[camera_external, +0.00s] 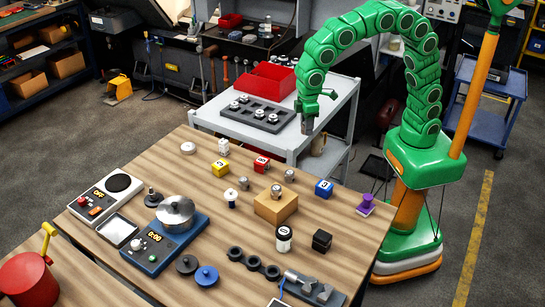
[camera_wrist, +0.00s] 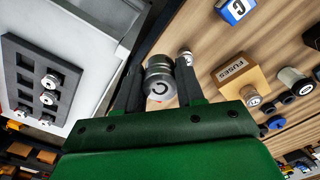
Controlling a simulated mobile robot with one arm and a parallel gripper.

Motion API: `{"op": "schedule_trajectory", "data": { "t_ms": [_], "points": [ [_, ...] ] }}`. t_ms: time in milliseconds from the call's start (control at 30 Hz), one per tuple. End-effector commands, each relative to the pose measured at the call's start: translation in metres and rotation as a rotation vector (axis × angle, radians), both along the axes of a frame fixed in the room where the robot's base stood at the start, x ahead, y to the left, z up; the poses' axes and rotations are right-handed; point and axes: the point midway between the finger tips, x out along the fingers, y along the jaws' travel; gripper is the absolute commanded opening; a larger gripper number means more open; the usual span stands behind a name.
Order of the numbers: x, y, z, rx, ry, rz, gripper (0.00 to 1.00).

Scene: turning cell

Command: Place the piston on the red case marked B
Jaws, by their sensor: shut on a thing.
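My gripper (camera_external: 308,124) hangs above the near right edge of the grey cart, beside the wooden table. In the wrist view it is shut on a shiny metal cylinder, the piston (camera_wrist: 160,82), held between two dark fingers. A dark curved mark shows on its face. In the external view the piston can hardly be told from the fingers. A small red case (camera_external: 261,163) stands on the table, left of and below my gripper in the picture. Its letter is too small to read surely.
A dark tray (camera_external: 235,119) with several metal parts and a red bin (camera_external: 268,82) stand on the cart. Near the red case are a yellow cube (camera_external: 220,169), a small metal cylinder (camera_external: 290,175), a cardboard box (camera_external: 275,209) and a blue cube (camera_external: 324,189).

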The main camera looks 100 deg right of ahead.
Motion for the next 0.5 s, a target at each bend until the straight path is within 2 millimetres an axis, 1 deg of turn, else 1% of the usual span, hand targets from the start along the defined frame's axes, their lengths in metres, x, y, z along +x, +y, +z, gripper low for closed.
{"op": "schedule_trajectory", "data": {
  "t_ms": [33, 100, 200, 333, 500],
  "points": [
    [0.004, -0.012, 0.002, 0.0, -0.001, -0.009, 0.05],
    [0.008, -0.024, 0.004, 0.0, -0.001, -0.014, 0.05],
    [0.012, -0.036, 0.006, 0.0, -0.002, -0.018, 0.05],
    [0.015, -0.045, 0.008, 0.0, -0.002, -0.021, 0.05],
    [0.027, -0.046, 0.004, 0.0, -0.004, -0.021, 0.05]
  ]
}}
